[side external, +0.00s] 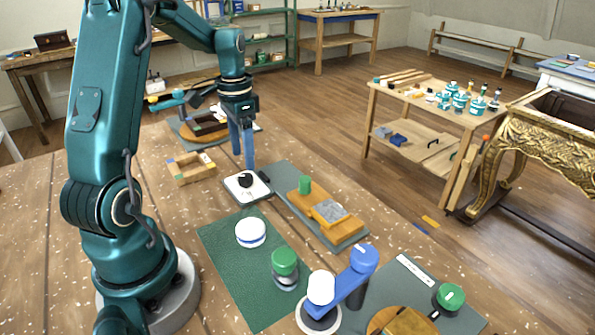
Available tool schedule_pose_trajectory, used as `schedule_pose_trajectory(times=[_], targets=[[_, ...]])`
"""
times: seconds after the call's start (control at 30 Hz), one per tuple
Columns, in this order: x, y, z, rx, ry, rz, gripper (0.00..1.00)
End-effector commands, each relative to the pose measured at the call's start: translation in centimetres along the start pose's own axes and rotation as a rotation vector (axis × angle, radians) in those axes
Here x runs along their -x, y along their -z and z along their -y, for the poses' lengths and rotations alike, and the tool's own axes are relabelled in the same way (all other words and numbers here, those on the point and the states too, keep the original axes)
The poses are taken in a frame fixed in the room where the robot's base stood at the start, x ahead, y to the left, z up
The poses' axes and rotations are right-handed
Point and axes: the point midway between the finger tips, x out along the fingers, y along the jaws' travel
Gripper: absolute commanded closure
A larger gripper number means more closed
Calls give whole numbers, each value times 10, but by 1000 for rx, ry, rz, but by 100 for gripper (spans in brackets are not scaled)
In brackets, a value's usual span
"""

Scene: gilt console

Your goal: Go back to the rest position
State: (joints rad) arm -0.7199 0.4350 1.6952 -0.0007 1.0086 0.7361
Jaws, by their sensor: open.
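My gripper (243,160) hangs from my teal arm with its blue fingers pointing down. It is open, and I see nothing held between the fingers. The fingertips are above or just behind a small white tray (233,193) with a dark lump (246,181) on it. I cannot tell how much gap lies between the fingertips and the tray.
A green mat (225,250) holds a white round tin (250,232) and a green-capped jar (285,262). A blue-and-white stand (355,270) is in front. A wooden block with a grey pad (328,213) lies right of the tray. A small wooden frame (192,170) sits left.

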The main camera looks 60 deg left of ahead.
Motion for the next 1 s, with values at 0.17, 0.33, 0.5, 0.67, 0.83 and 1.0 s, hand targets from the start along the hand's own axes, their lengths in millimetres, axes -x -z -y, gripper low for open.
schedule_pose_trajectory(times=[0.17,0.33,0.5,0.67,0.83,1.0], targets=[[3,5,-5,-22,8,-9,29],[39,21,-34,-133,74,-94,29],[78,18,-88,-233,128,-205,29],[101,-2,-134,-267,143,-310,29],[110,-34,-175,-259,123,-419,29],[104,-66,-199,-200,73,-496,29]])
